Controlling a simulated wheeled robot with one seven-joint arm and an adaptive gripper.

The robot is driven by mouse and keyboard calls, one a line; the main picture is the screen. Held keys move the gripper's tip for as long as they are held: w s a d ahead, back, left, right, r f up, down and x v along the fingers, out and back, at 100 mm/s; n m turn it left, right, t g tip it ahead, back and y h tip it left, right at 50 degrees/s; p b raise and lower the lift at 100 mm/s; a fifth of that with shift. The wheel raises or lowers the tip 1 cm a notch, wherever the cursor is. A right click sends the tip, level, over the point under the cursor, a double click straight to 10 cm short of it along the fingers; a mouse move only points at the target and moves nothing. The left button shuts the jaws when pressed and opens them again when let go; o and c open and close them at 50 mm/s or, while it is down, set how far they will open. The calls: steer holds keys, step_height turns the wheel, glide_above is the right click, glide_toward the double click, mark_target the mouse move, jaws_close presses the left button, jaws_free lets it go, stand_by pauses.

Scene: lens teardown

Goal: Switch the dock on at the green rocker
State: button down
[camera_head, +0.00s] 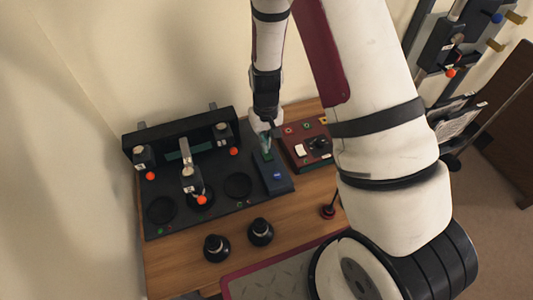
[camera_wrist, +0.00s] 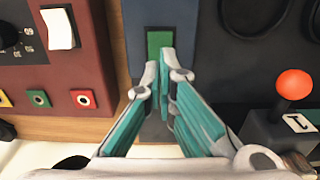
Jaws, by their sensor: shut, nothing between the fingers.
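The green rocker (camera_wrist: 159,41) sits on a blue-grey switch box (camera_wrist: 190,25), which is at the right end of the black dock (camera_head: 222,207) in the head view. My gripper (camera_wrist: 164,62) is shut and empty, its teal fingers together. In the wrist view its fingertips lie over the near end of the rocker and hide part of it. In the head view my gripper (camera_head: 267,147) points down at the far part of the box. I cannot tell whether the tips touch the rocker. A blue button (camera_head: 277,175) is on the near part of the box.
A dark red control box (camera_head: 309,153) with a white switch (camera_wrist: 60,29) and a knob stands close beside the switch box. Levers with red-orange balls (camera_wrist: 294,84) stand on the dock's other side. Two black round parts (camera_head: 216,248) (camera_head: 260,232) stand on the wooden table (camera_head: 180,265).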

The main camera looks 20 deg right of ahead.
steer(key=shift+f+b, duration=0.4)
steer(key=shift+f, duration=0.65)
stand_by(0.4)
steer(key=shift+r, duration=0.1)
steer(key=shift+r+p, duration=1.45)
steer(key=shift+r, duration=2)
steer(key=s+a+r+t, duration=0.1)
steer(key=s+r, duration=0.2)
steer(key=r, duration=0.8)
steer(key=s+r+t, duration=0.2)
steer(key=s+r, duration=0.1)
steer(key=r, duration=0.8)
steer(key=s+r+t, duration=0.1)
steer(key=s+r, duration=0.5)
steer(key=s, duration=0.2)
steer(key=s+d+r+t, duration=0.1)
steer(key=s+r, duration=0.5)
steer(key=s, duration=0.3)
steer(key=shift+t, duration=0.3)
